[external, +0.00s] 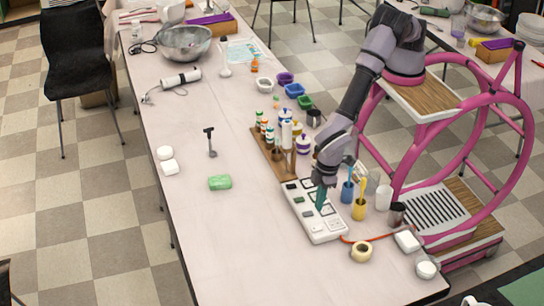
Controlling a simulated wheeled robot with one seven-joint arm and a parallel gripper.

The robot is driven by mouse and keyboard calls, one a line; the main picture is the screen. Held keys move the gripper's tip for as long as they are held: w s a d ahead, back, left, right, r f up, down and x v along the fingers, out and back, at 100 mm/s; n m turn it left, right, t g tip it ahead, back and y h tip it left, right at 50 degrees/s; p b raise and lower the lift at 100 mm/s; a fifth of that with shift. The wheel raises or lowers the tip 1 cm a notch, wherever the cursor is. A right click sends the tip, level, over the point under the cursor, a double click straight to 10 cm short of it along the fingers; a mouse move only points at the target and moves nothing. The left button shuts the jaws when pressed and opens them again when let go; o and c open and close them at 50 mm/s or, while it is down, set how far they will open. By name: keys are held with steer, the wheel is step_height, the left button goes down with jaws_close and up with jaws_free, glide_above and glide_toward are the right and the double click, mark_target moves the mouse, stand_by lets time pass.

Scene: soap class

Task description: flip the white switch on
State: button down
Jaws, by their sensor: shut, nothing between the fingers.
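A white switch panel (330,237) lies on the near part of the table. It carries several switches, some dark and at least one white (318,226) near its front end; whether that one is on or off is too small to tell. My gripper (320,207) points down over the middle of the panel, with its teal fingers shut and empty. The fingertips are at or just above the panel; I cannot tell if they touch it. The fingers and wrist hide part of the panel's right side.
A wooden rack (265,152) with several bottles stands behind the panel. A blue cup (347,192), a yellow cup (359,210) and a white cup (383,198) stand to the right. A tape roll (361,252) and orange cable lie in front. The table left of the panel is mostly clear.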

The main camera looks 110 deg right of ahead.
mark_target(314, 229)
steer(key=f, duration=0.5)
steer(key=w+f, duration=0.1)
steer(key=f, duration=0.2)
steer(key=shift+f, duration=0.25)
steer(key=shift+w+f, duration=0.1)
steer(key=shift+f, duration=0.1)
steer(key=shift+s+r, duration=0.15)
steer(key=shift+s, duration=0.7)
steer(key=shift+r, duration=0.1)
step_height(314, 229, up, 14)
steer(key=s, duration=0.1)
steer(key=shift+s, duration=0.3)
